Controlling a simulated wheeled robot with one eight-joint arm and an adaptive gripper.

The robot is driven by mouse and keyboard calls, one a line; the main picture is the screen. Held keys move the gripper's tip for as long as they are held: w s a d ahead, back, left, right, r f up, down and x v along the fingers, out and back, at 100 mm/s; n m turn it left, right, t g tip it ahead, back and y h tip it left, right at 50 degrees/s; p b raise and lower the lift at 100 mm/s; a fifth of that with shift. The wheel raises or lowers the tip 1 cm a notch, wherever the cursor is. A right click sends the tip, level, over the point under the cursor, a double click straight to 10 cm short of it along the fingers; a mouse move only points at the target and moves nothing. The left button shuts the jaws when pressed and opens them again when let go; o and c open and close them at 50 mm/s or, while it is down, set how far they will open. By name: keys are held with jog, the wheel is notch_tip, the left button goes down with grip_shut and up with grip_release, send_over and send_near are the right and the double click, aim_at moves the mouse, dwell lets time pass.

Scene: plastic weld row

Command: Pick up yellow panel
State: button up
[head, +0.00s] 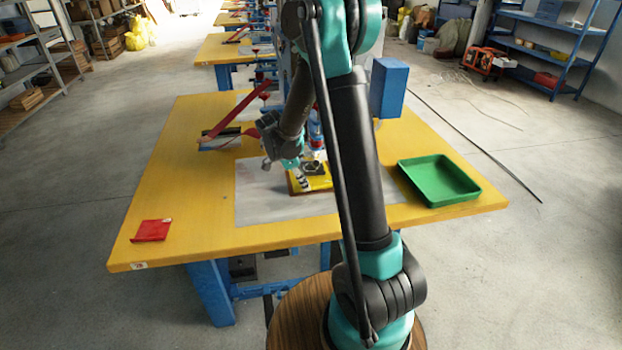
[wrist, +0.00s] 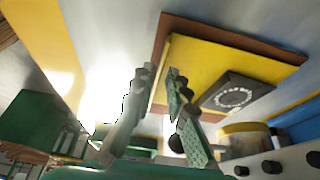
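The yellow panel (head: 321,181) lies on a brown base (head: 293,184) on the grey mat of the table, partly hidden by my arm in the head view. In the wrist view the yellow panel (wrist: 198,62) is large at upper right, with a dark square plate (wrist: 238,93) on it and a brown border around it. My gripper (head: 302,180) is low at the panel's left side. In the wrist view my gripper (wrist: 156,78) has its fingertips apart, close to the panel's left edge. I cannot tell whether they touch it.
A green tray (head: 440,181) stands at the table's right. A red piece (head: 151,230) lies at the front left. A blue block (head: 389,87) and machine parts stand behind the panel.

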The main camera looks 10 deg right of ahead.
jog(key=shift+d+f, duration=0.2)
jog(key=shift+f, duration=0.4)
grip_shut()
jog(key=shift+r, duration=0.15)
